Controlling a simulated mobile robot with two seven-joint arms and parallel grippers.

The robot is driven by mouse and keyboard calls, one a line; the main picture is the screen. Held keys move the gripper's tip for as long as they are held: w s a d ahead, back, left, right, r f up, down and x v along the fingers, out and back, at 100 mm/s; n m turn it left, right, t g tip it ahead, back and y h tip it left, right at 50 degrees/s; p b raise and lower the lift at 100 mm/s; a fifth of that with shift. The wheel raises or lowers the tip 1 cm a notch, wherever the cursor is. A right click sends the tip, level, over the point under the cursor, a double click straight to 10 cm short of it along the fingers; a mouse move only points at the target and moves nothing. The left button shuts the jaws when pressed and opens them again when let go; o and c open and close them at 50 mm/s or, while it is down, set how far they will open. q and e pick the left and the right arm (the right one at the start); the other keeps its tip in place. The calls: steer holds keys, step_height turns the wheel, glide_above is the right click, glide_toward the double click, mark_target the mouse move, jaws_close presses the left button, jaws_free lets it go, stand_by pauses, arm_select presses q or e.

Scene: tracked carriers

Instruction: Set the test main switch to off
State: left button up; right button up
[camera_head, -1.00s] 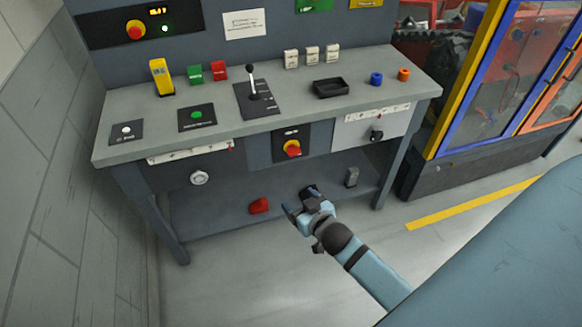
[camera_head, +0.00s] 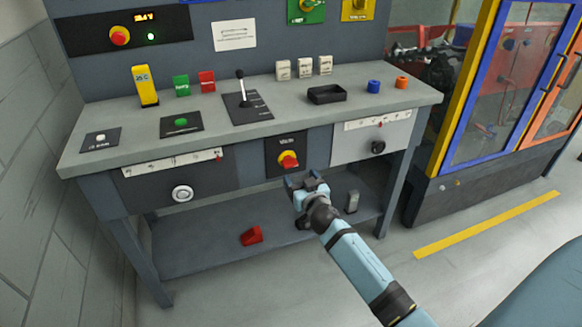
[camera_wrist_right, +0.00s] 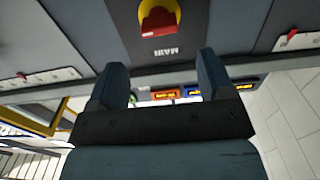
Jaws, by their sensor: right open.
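The main switch (camera_head: 288,160) is a red rotary knob on a yellow disc, set in a dark panel on the bench front. In the right wrist view the main switch (camera_wrist_right: 158,17) is at the top, with the label MAIN upside down below it. The knob looks tilted in the head view; its marked position is too small to read. My right gripper (camera_head: 302,180) is just below and in front of the switch, apart from it. In the wrist view its two fingers (camera_wrist_right: 160,85) are spread with nothing between them. My left gripper is not in view.
Left of the switch is a drawer panel with a round white knob (camera_head: 182,194); right is a pale panel with a black knob (camera_head: 378,148). A lever (camera_head: 242,88) stands on the bench top (camera_head: 290,105). A red object (camera_head: 251,235) lies on the lower shelf.

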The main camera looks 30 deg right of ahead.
mark_target(292, 166)
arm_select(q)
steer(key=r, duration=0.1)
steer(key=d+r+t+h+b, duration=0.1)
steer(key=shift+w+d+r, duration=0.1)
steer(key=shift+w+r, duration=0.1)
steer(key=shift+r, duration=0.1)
arm_select(e)
steer(key=x, duration=0.8)
steer(key=shift+c, duration=0.2)
steer(key=shift+a, duration=0.1)
steer(key=c, duration=0.9)
